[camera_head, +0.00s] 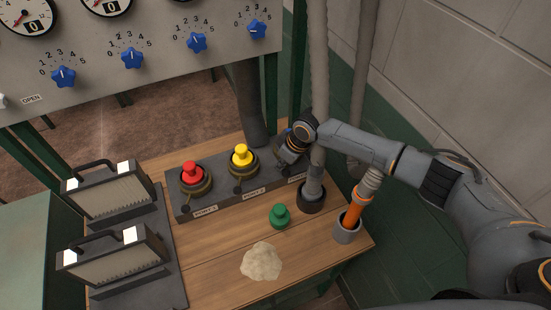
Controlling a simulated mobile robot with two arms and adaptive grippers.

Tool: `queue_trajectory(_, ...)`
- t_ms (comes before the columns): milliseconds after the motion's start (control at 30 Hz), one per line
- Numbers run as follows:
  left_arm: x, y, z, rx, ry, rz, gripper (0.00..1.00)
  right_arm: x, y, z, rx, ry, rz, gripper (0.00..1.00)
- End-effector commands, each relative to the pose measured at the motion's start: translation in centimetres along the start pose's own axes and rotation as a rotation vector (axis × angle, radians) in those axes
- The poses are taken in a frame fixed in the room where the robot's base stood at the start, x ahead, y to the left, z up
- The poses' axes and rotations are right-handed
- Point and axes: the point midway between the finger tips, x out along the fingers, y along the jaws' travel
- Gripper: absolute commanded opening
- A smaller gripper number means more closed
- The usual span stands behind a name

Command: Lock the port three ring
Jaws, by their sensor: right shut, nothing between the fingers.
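The grey port block (180,207) lies on the wooden table with a row of ports. The first port holds a red plug (191,172) and the second, labelled PORT 2, a yellow plug (241,156), each inside a dark ring. The third port's ring (279,147) is at the block's right end, mostly hidden behind my right gripper (286,168). That gripper points down at this port, shut and empty; I cannot tell whether it touches the ring. The ring's lock position is hidden. My left gripper is not in view.
A green plug (280,217) and a pale powder heap (262,262) are on the table (215,285). A grey hose ends in a dark holder (311,201) near an orange tool in a grey cup (346,230). Two lamp-like boxes stand left. A gauge panel (165,30) stands behind.

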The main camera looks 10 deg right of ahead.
Motion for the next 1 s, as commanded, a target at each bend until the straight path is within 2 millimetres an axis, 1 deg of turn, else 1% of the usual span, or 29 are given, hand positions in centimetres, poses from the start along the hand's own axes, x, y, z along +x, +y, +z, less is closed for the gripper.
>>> queue_trajectory(333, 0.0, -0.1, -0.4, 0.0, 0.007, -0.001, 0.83, 0.0, 0.0, 0.1, -0.004, 0.0, -0.002, 0.0)
queue_trajectory(633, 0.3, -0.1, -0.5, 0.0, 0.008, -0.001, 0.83, -0.3, 0.4, 1.2, -0.122, -0.001, -0.047, 0.0)
queue_trajectory(900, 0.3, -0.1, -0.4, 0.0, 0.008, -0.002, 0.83, -0.3, 0.4, 1.2, -0.129, -0.001, -0.049, 0.0)
queue_trajectory(1000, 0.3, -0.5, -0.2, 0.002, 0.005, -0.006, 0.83, -0.3, 0.3, 1.2, -0.127, -0.001, -0.048, 0.0)
